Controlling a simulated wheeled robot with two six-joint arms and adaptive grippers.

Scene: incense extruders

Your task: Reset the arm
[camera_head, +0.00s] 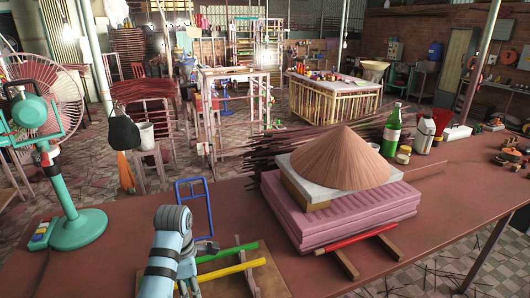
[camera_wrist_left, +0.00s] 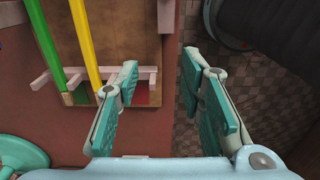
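My left arm (camera_head: 168,250) rises from the bottom of the head view, left of centre, over the table's near edge; its gripper is hard to make out there. In the left wrist view my left gripper (camera_wrist_left: 160,78) is open, with nothing between its fingers. A green stick (camera_head: 228,252) and a yellow stick (camera_head: 235,270) lie side by side on a wooden board, just right of my arm. My right gripper is not in view.
A teal fan (camera_head: 70,225) stands on the reddish table (camera_head: 105,265) at left. A blue frame (camera_head: 194,205) is behind my arm. Pink stacked slabs (camera_head: 350,213) bear a brown cone (camera_head: 340,160); a red stick (camera_head: 355,239) lies before them. A green bottle (camera_head: 392,130) stands behind right.

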